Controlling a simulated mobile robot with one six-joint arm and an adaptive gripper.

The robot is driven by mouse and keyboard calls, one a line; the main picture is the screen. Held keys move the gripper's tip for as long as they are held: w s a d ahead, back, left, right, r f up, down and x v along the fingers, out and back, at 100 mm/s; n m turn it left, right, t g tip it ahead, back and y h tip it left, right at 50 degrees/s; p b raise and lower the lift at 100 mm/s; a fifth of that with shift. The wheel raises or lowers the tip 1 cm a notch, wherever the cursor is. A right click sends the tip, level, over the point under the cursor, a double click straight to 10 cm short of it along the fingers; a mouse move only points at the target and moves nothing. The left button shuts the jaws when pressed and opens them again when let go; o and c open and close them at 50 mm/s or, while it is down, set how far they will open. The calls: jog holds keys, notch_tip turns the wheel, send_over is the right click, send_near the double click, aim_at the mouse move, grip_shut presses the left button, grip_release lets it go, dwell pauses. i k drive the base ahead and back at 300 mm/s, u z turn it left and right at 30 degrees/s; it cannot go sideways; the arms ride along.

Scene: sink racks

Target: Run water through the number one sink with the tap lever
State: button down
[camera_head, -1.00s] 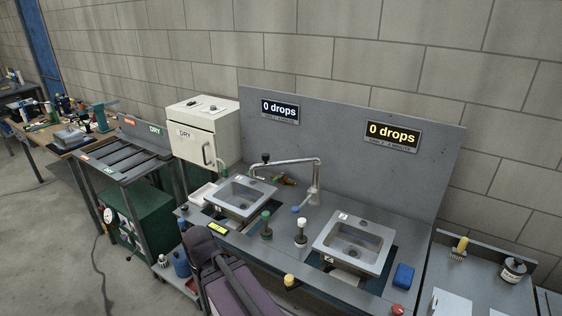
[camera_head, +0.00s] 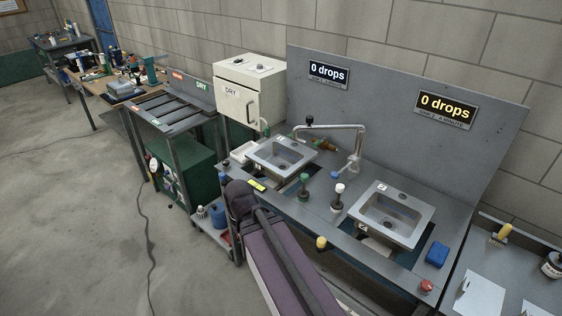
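Two steel sinks sit in the grey bench: the left sink (camera_head: 281,152) and the right sink (camera_head: 391,213). Each has a small number tag, too small for me to read surely. A swivel tap (camera_head: 333,128) rises from a post between them. Its spout reaches left and its black-knobbed end (camera_head: 309,121) is over the left sink's back edge. I see no water running. Small knobbed levers stand between the sinks: a green one (camera_head: 304,179), a white one (camera_head: 339,188) and a blue one (camera_head: 336,174). Which one is the tap lever I cannot tell. My gripper is not in view.
Two signs, white-lettered (camera_head: 329,73) and yellow-lettered (camera_head: 446,106), both read "0 drops". A yellow knob (camera_head: 321,242), a red button (camera_head: 427,286) and a blue block (camera_head: 437,254) are near the front. My purple arm link crosses the bench's front. Floor at left is mostly clear.

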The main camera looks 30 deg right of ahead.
aim_at(334, 174)
jog(key=z, duration=0.8)
jog(key=k, duration=0.45)
jog(key=z, duration=0.2)
jog(key=i, duration=0.5)
jog(key=z, duration=0.05)
